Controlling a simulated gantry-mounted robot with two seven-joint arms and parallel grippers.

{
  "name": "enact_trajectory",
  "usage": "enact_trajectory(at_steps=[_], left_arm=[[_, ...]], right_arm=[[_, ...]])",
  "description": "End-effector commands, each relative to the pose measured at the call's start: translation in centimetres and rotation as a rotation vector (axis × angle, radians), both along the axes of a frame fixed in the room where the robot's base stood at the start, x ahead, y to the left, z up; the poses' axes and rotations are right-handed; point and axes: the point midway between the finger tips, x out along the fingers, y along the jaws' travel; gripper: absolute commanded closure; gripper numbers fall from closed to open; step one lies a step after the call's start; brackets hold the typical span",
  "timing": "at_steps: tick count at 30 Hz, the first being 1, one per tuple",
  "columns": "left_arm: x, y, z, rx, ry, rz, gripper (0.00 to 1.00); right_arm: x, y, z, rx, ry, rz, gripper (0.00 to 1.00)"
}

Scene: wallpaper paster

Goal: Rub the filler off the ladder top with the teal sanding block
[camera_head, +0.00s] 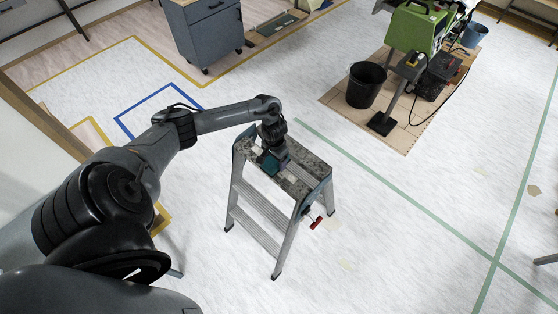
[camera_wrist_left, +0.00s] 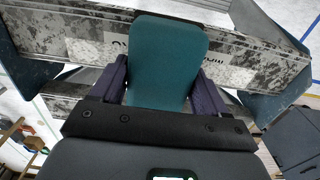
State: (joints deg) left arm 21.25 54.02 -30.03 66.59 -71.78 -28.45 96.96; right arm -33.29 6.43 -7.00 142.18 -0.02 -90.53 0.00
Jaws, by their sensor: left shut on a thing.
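The stepladder (camera_head: 262,208) stands on the floor, its top (camera_head: 317,172) mottled grey and dark. Pale patches that look like filler show on it, one just right of the block (camera_head: 292,178); the wrist view also shows a whitish patch (camera_wrist_left: 88,50). My left gripper (camera_head: 273,155) points down over the ladder top, shut on the teal sanding block (camera_head: 269,165). In the left wrist view the block (camera_wrist_left: 168,58) sits between the purple fingers and covers part of the top. I cannot tell whether it touches the surface. My right gripper is out of view.
A red-handled tool (camera_head: 316,222) shows beside the ladder's right legs. A black bucket (camera_head: 365,85) and a green machine (camera_head: 418,28) stand on a board at the back right. A grey drawer cabinet (camera_head: 210,35) stands behind. The floor around the ladder is mostly clear.

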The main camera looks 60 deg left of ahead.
Motion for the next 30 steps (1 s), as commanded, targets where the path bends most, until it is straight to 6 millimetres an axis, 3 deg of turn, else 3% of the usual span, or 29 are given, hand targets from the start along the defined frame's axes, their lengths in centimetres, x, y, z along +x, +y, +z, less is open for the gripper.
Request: enact_trajectory(at_steps=[24, 27, 30], left_arm=[[-3.9, 12.1, -0.1, 0.005, 0.002, -0.002, 0.68], [-3.8, 11.9, 3.5, 0.005, -0.002, -0.008, 0.68], [-3.8, 11.8, 4.8, 0.002, 0.001, -0.006, 0.68]], right_arm=[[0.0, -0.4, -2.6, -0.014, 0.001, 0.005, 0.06], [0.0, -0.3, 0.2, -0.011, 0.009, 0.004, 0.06], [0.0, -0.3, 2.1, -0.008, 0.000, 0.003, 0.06]])
